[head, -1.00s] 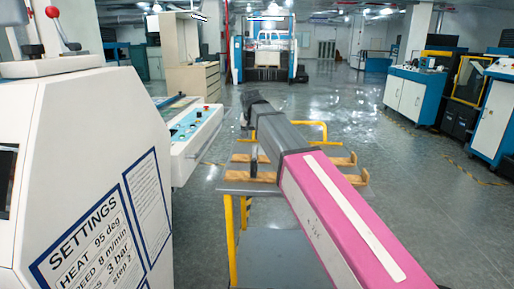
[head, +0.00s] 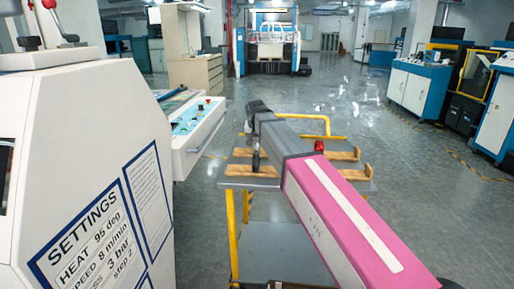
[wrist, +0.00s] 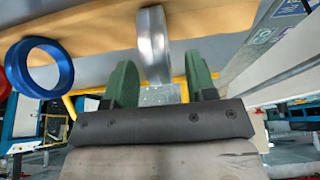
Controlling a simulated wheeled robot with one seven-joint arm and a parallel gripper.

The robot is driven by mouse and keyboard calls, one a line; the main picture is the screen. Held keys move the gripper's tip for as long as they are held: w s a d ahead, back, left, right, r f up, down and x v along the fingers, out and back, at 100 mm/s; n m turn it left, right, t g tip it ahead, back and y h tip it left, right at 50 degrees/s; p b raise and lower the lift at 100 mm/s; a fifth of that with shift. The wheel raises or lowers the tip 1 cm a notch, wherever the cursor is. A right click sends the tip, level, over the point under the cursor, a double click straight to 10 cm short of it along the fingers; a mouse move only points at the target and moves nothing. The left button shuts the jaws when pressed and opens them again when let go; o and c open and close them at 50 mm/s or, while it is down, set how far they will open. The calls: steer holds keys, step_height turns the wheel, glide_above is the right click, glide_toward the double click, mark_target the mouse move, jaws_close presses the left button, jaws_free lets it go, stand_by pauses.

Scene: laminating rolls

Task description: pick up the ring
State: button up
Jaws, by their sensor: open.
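In the wrist view, a silver ring (wrist: 154,45) stands edge-on at a wooden surface. My gripper (wrist: 159,62) is open, with its two green fingers apart, one on each side of the ring's line. The ring's lower end reaches the level of the fingertips; I cannot tell whether either finger touches it. A blue ring (wrist: 67,72) lies to the left, outside the fingers. In the head view my gripper is not clearly seen, and the silver ring cannot be made out.
A cart with a grey top (head: 236,182) and wooden bars (head: 348,170) stands ahead under my arm. A dark upright piece (head: 256,160) and a red piece (head: 319,146) are on it. A white machine with a settings panel (head: 95,235) is close on the left. Floor at right is clear.

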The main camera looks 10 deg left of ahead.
steer(key=shift+x, duration=1.2)
steer(key=shift+c, duration=0.3)
jaws_close()
steer(key=shift+r, duration=0.1)
